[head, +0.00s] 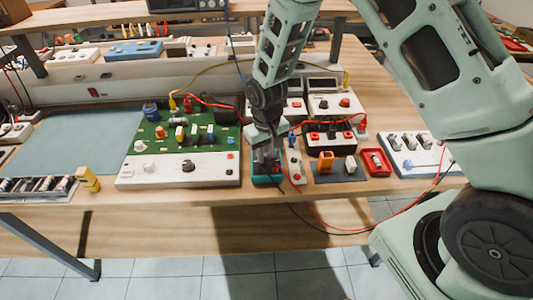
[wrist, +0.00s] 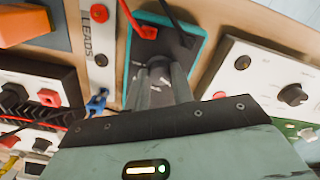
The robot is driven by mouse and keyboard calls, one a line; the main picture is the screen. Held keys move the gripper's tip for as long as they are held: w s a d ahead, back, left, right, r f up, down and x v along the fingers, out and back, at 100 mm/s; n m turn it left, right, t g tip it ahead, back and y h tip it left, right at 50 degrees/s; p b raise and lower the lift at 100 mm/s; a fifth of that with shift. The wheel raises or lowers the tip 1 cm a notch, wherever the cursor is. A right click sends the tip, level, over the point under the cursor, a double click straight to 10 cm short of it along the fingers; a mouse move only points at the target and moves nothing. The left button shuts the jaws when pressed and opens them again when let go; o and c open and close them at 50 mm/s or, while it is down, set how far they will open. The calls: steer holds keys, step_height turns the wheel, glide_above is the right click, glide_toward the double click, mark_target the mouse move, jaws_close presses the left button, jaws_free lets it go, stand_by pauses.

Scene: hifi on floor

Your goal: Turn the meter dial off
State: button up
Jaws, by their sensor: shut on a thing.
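The meter (head: 268,181) is a small teal box with a dark face at the front edge of the bench, partly covered by my gripper (head: 265,160). In the wrist view the meter (wrist: 196,45) has a red plug (wrist: 148,32) and a black plug (wrist: 187,39) at its far end. My gripper (wrist: 160,72) points down onto the meter's dark face, its two fingers close together. It is shut on the meter dial, which is mostly hidden between and under the fingers, so its setting cannot be read.
A white panel with a black knob (head: 187,167) stands just left of the meter. A narrow white leads strip (head: 294,160) stands close on the right. Red and black wires (head: 318,218) hang over the front edge. The blue-grey mat (head: 75,140) at left is clear.

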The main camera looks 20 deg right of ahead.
mark_target(266, 156)
steer(key=n, duration=0.5)
steer(key=shift+n, duration=0.3)
stand_by(0.4)
steer(key=o, duration=1)
steer(key=shift+r, duration=0.15)
step_height(266, 156, up, 17)
steer(key=b, duration=0.2)
steer(key=shift+r, duration=0.1)
steer(key=s+a+r, duration=0.1)
steer(key=s+a, duration=0.2)
steer(key=s, duration=1)
steer(key=s+a+r, duration=0.1)
steer(key=s+a, duration=0.2)
steer(key=s, duration=1.1)
steer(key=shift+a+y, duration=0.25)
steer(key=shift+y, duration=0.05)
